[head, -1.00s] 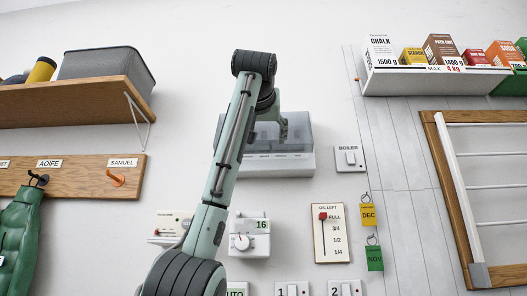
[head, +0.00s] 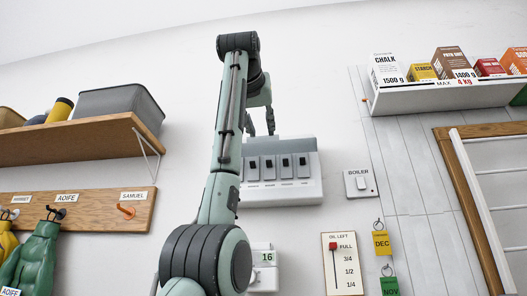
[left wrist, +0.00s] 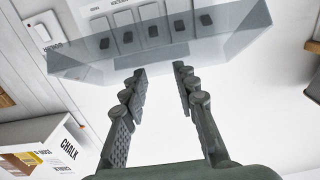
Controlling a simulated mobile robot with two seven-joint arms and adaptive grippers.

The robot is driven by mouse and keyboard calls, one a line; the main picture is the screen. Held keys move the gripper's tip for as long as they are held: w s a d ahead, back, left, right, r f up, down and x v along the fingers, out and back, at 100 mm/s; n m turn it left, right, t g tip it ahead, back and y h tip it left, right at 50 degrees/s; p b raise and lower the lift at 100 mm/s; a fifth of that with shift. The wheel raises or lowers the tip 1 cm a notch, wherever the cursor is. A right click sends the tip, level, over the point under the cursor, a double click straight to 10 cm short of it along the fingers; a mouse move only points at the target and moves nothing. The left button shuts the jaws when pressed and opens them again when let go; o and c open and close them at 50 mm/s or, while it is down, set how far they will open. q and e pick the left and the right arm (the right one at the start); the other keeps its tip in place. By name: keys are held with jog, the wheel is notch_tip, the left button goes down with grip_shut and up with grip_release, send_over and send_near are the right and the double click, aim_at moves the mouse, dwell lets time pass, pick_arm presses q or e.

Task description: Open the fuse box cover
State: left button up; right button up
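The fuse box (head: 313,190) is a pale box on the wall with a row of several dark switches, clear to see in the head view. In the left wrist view its smoky see-through cover (left wrist: 85,62) stands out from the box front, and the switches show through it. In the head view the cover looks swung up at the top of the box, seen nearly edge-on. My left gripper (head: 261,132) is at the box's upper left. In the left wrist view its fingers (left wrist: 160,72) are apart, tips by the cover's edge; I cannot tell whether they touch. My right gripper is out of view.
A boiler switch (head: 361,183) is right of the box, with an oil gauge (head: 342,262) below. A shelf of cartons (head: 440,97) is at upper right; a wooden shelf (head: 85,140) and hook rail (head: 100,209) are at left. The wall above the box is bare.

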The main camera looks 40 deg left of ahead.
pick_arm(q)
jog(key=o, duration=0.5)
jog(key=shift+s+d+r, duration=0.1)
jog(key=shift+d+r, duration=0.05)
jog(key=shift+d, duration=0.15)
jog(key=shift+c, duration=0.2)
jog(key=o, duration=0.8)
jog(key=v, duration=1.2)
jog(key=shift+a, duration=0.1)
